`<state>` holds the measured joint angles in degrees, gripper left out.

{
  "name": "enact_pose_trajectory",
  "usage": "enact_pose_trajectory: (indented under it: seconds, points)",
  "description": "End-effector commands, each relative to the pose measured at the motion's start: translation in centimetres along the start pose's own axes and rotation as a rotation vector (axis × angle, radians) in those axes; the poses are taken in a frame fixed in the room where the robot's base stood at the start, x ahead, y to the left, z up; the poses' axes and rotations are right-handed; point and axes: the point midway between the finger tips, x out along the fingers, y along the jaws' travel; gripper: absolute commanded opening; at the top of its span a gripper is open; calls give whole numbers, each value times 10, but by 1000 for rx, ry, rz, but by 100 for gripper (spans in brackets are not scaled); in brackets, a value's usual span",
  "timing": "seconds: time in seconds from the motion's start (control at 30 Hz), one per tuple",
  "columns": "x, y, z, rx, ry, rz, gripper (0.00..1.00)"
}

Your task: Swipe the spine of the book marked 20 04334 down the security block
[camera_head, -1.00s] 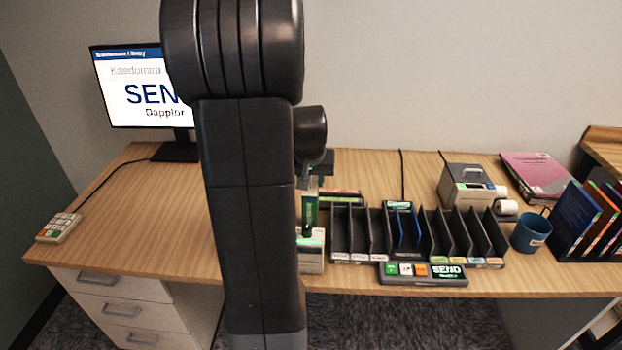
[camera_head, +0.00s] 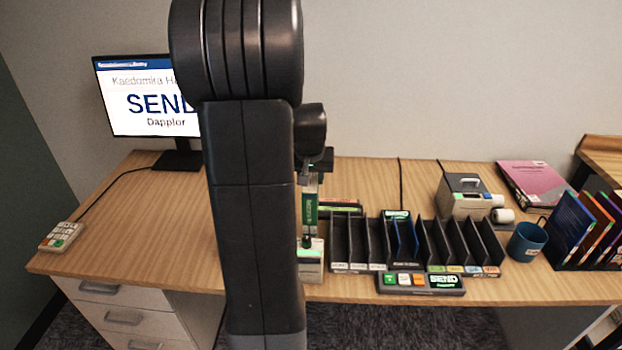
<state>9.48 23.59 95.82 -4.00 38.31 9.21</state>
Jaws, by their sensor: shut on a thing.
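A narrow green book (camera_head: 309,209) stands upright, spine facing me, its mark too small to read. My gripper (camera_head: 311,178) is shut on its upper end, partly hidden behind my arm. The book's lower end is just above or behind a beige block (camera_head: 311,270) with a lit green strip, probably the security block, at the desk's front. I cannot tell whether the book touches it.
A black slotted sorter (camera_head: 414,247) stands close on the right, with a button panel (camera_head: 421,283) in front. More books (camera_head: 340,205) lie behind the block. A monitor (camera_head: 150,100) reading SEND stands left. A printer (camera_head: 464,196) and blue mug (camera_head: 527,240) are farther right.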

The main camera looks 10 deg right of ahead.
Motion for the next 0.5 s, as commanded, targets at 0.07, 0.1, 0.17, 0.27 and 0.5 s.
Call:
enact_pose_trajectory:
  seconds: [0.07,0.1,0.17,0.27,0.5]
  points:
    - [-12,0,-6,0,3,0,0]
    - [-15,0,-7,0,3,0,0]
    - [-21,0,-9,0,3,0,0]
    - [-30,0,-13,0,4,0,0]
    - [-51,0,-22,0,3,0,0]
